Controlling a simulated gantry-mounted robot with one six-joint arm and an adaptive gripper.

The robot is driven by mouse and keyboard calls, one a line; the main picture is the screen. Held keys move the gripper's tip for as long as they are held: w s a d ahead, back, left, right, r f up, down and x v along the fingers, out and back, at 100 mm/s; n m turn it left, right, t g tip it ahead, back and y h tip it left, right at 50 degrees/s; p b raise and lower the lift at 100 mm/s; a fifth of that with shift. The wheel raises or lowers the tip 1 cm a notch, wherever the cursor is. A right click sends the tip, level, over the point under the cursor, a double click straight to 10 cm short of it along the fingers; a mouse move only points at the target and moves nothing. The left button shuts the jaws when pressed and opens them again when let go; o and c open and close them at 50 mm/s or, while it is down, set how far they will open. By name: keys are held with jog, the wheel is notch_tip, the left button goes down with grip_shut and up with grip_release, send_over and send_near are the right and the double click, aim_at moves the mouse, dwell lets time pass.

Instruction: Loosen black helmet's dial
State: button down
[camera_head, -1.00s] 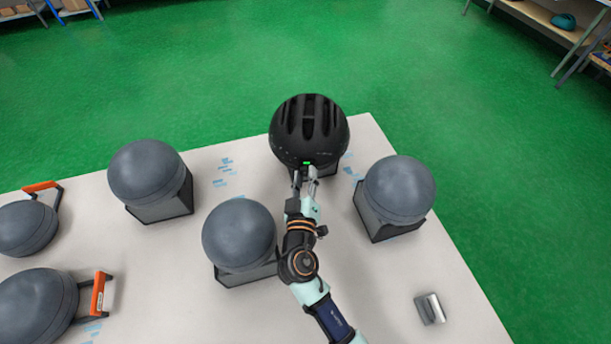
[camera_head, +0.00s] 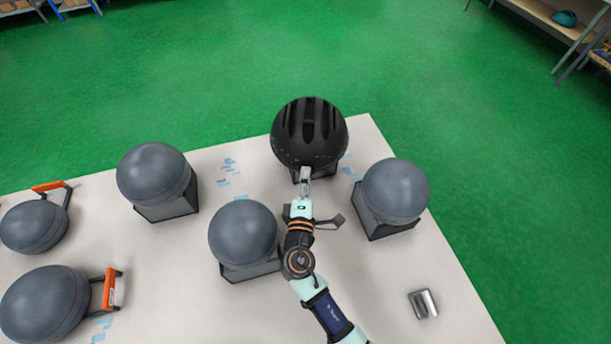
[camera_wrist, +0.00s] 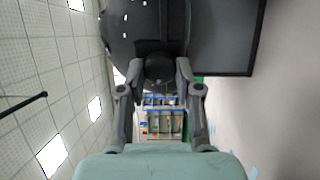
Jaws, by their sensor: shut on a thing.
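The black helmet (camera_head: 309,130) sits on a dark stand at the far edge of the table, its vented shell facing up. It also shows at the top of the wrist view (camera_wrist: 125,28). My gripper (camera_head: 305,172) reaches to the helmet's near lower rim. In the wrist view my gripper (camera_wrist: 160,80) has its two fingers on either side of a dark round dial (camera_wrist: 158,68) at the helmet's back, shut on it. The dial is hidden behind the gripper in the head view.
Grey domed headforms stand around: one right (camera_head: 395,188), one near left (camera_head: 243,233), one farther left (camera_head: 153,172). Two with orange handles lie at the left (camera_head: 45,305). A small metal block (camera_head: 423,304) lies at the right front of the table (camera_head: 375,285).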

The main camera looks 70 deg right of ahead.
jog(key=shift+s+n+p, duration=0.1)
jog(key=shift+n+p, duration=4.6)
jog(key=shift+n, duration=5.1)
jog(key=c, duration=0.8)
grip_release()
jog(key=shift+o, duration=0.2)
